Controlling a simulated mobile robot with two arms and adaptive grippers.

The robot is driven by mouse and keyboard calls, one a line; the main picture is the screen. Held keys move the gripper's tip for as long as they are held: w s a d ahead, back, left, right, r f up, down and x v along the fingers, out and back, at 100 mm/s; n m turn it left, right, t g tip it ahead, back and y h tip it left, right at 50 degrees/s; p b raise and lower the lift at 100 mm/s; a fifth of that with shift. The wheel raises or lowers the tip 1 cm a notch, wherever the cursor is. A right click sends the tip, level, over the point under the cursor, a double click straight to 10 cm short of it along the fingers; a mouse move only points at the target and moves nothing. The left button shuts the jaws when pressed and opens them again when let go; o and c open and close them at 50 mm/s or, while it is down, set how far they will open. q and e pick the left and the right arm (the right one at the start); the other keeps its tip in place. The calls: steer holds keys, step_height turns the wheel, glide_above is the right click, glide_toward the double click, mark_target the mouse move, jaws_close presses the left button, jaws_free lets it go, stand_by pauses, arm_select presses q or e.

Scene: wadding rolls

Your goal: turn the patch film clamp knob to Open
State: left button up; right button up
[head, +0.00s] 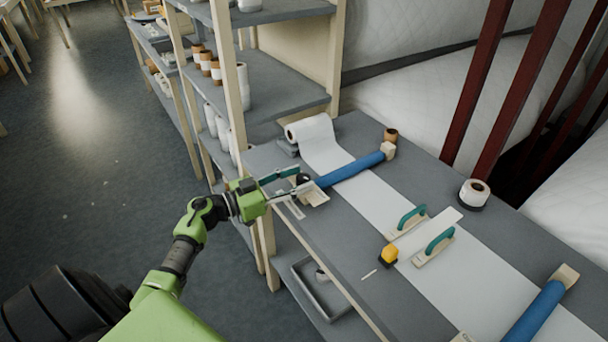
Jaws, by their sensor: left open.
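A blue clamp bar (350,171) lies across the white film strip (375,205) at the far part of the grey table. A small dark knob (304,179) sits at its near left end, beside cream plates (314,196) whose lettering is too small to read. My left gripper (301,183) is open at this end, its fingers on either side of the knob or very near it; contact cannot be told. The knob's pointer and setting cannot be made out. A second blue clamp bar (535,312) lies at the lower right, its near end cut off by the frame. My right gripper is out of view.
A white roll (308,128) feeds the strip at the back. Green-handled tools (436,246), a yellow-and-black item (388,255) and a small white roll (474,193) stand on the table (335,235). Shelving (285,82) rises behind left. Dark red posts (491,85) stand behind right.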

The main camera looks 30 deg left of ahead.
arm_select(q)
steer(key=shift+x, duration=1.05)
